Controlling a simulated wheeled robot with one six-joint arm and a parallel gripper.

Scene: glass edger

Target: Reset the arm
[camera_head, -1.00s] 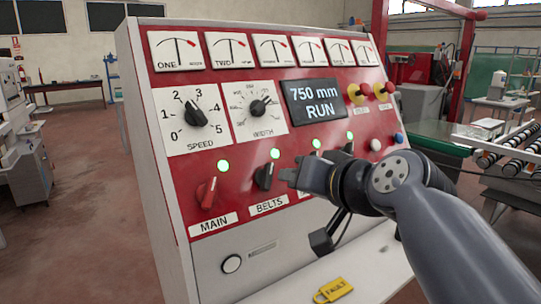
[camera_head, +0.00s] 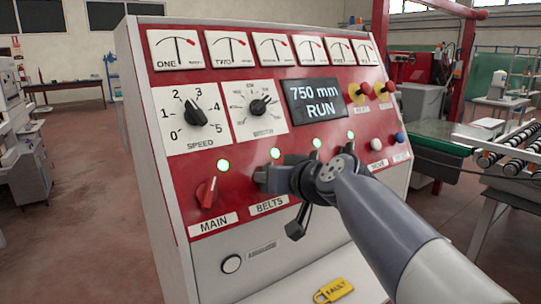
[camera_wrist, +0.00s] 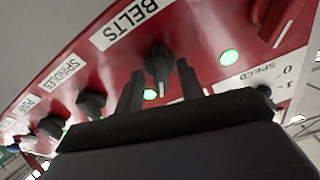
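My gripper (camera_head: 262,178) is at the BELTS switch on the red control panel (camera_head: 235,150). In the wrist view my gripper's two dark fingers (camera_wrist: 160,72) stand apart, with the black BELTS knob (camera_wrist: 158,62) between and just beyond their tips. I cannot tell whether they touch it. In the head view my gripper mostly hides that knob. The BELTS label (camera_head: 269,205) is visible below it. The red MAIN switch (camera_head: 206,193) is to the left. The display (camera_head: 314,104) reads 750 mm RUN.
Green lamps (camera_head: 223,166) glow above the switches. SPEED (camera_head: 195,112) and WIDTH (camera_head: 259,106) dials sit higher, with red-and-yellow buttons (camera_head: 359,92) at right. A yellow FAULT padlock (camera_head: 334,291) lies on the ledge below. Open floor (camera_head: 75,190) lies left of the console.

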